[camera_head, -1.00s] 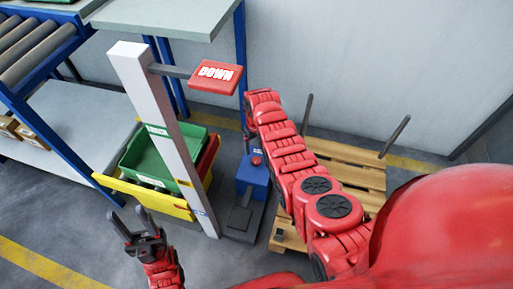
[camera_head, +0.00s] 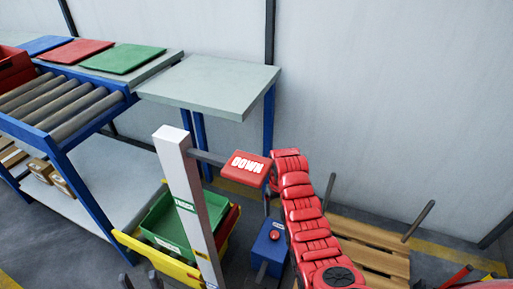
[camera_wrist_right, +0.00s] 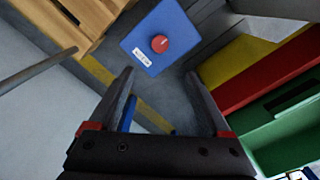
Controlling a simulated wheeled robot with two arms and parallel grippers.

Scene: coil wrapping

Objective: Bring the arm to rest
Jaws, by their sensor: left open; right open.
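My right arm (camera_head: 306,215) reaches forward in the head view, its far end beside the red DOWN sign (camera_head: 247,168). Its fingers are hidden in that view. In the right wrist view my right gripper (camera_wrist_right: 158,100) is open, with nothing between its fingers. Past the fingertips is a blue box with a red button (camera_wrist_right: 160,43), apart from them. The blue box also shows in the head view (camera_head: 268,252). My left gripper (camera_head: 140,282) shows only its fingertips at the bottom edge of the head view, open and empty.
A white post (camera_head: 188,205) carries the sign. Green (camera_head: 172,227), yellow and red bins stand behind it. A wooden pallet with upright rods (camera_head: 375,250) is at right. A roller conveyor (camera_head: 65,105) and a grey table (camera_head: 215,85) stand at the back left.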

